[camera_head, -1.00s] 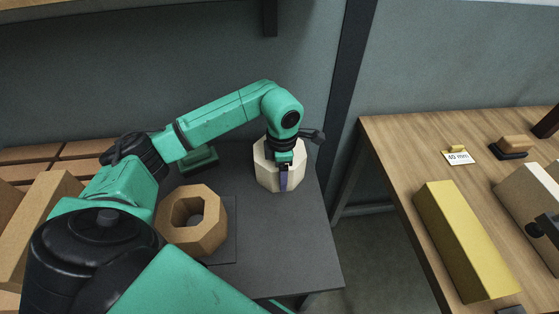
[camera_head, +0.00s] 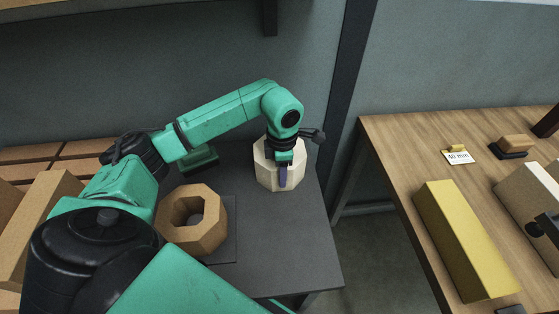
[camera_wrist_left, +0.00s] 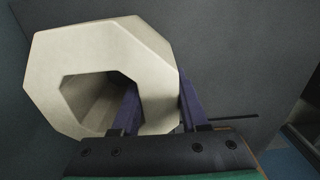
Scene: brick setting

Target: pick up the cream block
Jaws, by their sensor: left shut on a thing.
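The cream block (camera_head: 266,176) is an octagonal piece with a hole through it, standing on the dark table (camera_head: 296,258) in the head view. My left gripper (camera_head: 283,174) reaches it from above and is shut on its wall. In the left wrist view the cream block (camera_wrist_left: 58,62) fills the upper left. There my left gripper (camera_wrist_left: 158,112) has one purple finger inside the hole and the other against the outer side. Whether the block touches the table cannot be told for sure. My right gripper is not in view.
A wooden table (camera_head: 395,150) at right carries a long yellow block (camera_head: 462,240), a "40 mm" card (camera_head: 458,157) and other blocks. A gap separates the tables.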

